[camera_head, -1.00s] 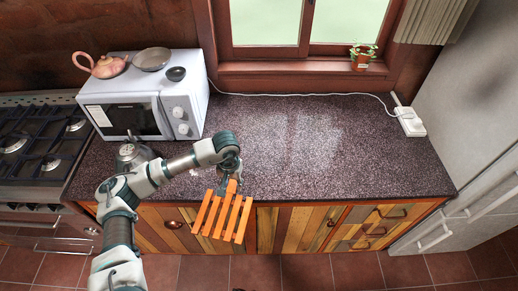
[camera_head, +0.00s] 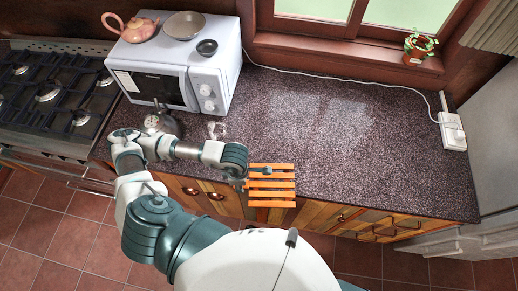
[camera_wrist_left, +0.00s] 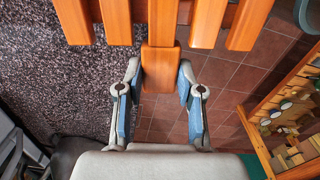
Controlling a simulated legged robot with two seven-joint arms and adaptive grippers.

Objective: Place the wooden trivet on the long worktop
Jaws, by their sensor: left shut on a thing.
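The orange-brown slatted wooden trivet (camera_head: 271,185) is at the front edge of the long dark speckled worktop (camera_head: 330,135). Its back part overlaps the worktop in the head view and its front part sticks out past the edge. My left gripper (camera_head: 255,173) is shut on it from the left. In the left wrist view my left gripper (camera_wrist_left: 160,75) has a finger on each side of the trivet's middle bar (camera_wrist_left: 159,25); worktop shows to the left and floor below to the right. Whether the trivet touches the worktop, I cannot tell. My right gripper is not in view.
A white microwave (camera_head: 185,85) carrying a teapot (camera_head: 132,28) and bowls stands at the back left. A metal kettle (camera_head: 163,119) is behind my left arm. A power strip (camera_head: 452,131) lies at the right end. The worktop's middle and right are bare.

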